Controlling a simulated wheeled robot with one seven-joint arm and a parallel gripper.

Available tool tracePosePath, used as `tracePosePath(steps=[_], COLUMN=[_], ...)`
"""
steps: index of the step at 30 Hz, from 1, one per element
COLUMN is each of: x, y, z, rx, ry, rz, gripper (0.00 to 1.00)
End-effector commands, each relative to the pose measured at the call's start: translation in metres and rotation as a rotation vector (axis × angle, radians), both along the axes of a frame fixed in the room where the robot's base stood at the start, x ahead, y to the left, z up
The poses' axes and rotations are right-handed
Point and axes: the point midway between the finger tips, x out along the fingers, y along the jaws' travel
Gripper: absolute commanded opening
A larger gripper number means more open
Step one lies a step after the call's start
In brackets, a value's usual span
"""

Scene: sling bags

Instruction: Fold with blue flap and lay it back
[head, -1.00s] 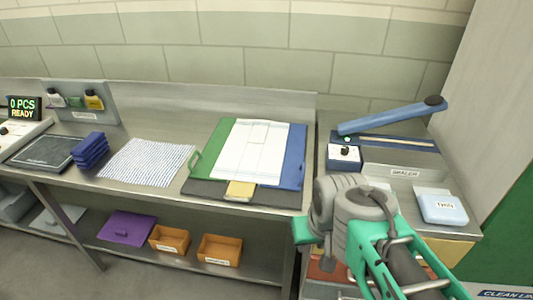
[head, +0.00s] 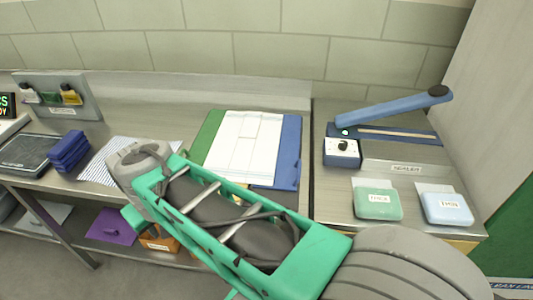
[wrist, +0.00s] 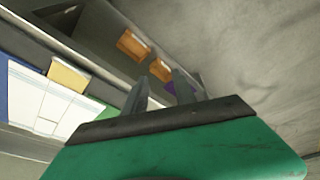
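The folding board lies flat on the bench with its green flap (head: 207,135) on the left and its blue flap (head: 289,150) on the right, both spread out. A white cloth piece (head: 243,147) with a small panel near its top lies between them. The yellow flap (wrist: 68,76) shows in the wrist view, beside the white cloth; in the head view my arm hides it. My gripper (wrist: 161,77) has its two fingers apart with nothing between them. It is off the board, pointing toward the lower shelf. The head view does not show the fingers.
A striped cloth (head: 100,165) and a dark blue stack (head: 69,151) lie left of the board. A sealer (head: 343,150) with a raised blue arm, a green pack (head: 377,200) and a pale blue pack (head: 446,204) stand right. Orange bins (wrist: 132,46) sit on the lower shelf.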

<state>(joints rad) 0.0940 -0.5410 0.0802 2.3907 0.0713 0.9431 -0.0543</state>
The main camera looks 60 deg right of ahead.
Motion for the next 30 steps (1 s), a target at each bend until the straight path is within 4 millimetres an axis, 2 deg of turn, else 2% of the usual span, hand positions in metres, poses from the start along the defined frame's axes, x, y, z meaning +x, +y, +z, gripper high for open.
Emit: tracePosePath(steps=[1,2,3,5,6,8,9,12,14,16,20,27,30], x=[0.009,0.014,0.016,0.009,-0.002,-0.025,-0.044,-0.087,-0.105,-0.116,-0.122,-0.131,-0.132], y=[-0.039,-0.067,-0.108,-0.174,-0.216,-0.273,-0.305,-0.36,-0.378,-0.387,-0.391,-0.395,-0.396], z=[0.011,0.018,0.026,0.035,0.04,0.042,0.042,0.039,0.037,0.033,0.016,-0.026,-0.037], rx=[-0.019,-0.032,-0.047,-0.059,-0.059,-0.049,-0.038,-0.005,0.009,0.019,0.021,0.02,0.02], ry=[0.028,0.048,0.081,0.137,0.175,0.225,0.253,0.303,0.317,0.326,0.328,0.327,0.326], rz=[-0.1,-0.168,-0.263,-0.419,-0.52,-0.662,-0.746,-0.909,-0.967,-1.0,-1.009,-1.009,-1.009], gripper=[0.32,0.32,0.32,0.32,0.32,0.32,0.32,0.32,0.32,0.32,0.32,0.32,0.32])
